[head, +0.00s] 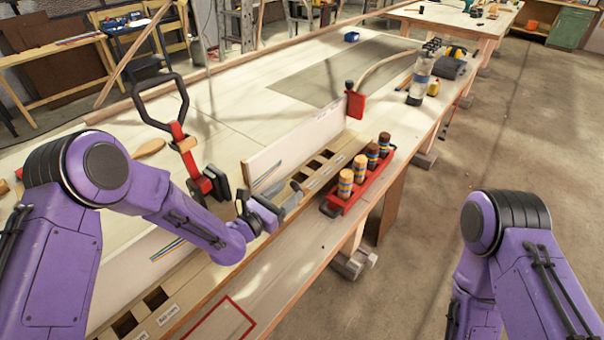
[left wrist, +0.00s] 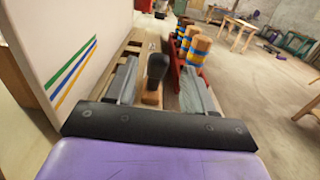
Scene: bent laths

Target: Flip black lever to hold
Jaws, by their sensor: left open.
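In the left wrist view, a black lever (left wrist: 157,68) with a rounded knob stands roughly upright on a narrow wooden piece (left wrist: 150,98). My left gripper (left wrist: 160,80) is open, with one grey finger on each side of the lever. I cannot tell whether either finger touches it. In the head view, my left gripper (head: 281,197) is low over the slotted wooden rail, beside the white upright board (head: 290,150). The lever cannot be made out there. Only my right arm shows at the right; its gripper is out of view.
A red tray (head: 336,207) with several banded wooden pegs stands just right of the left gripper. A red clamp with a black loop handle (head: 178,128) rises behind the left arm. A red block (head: 355,105) sits at the board's far end. Bench space beyond is mostly clear.

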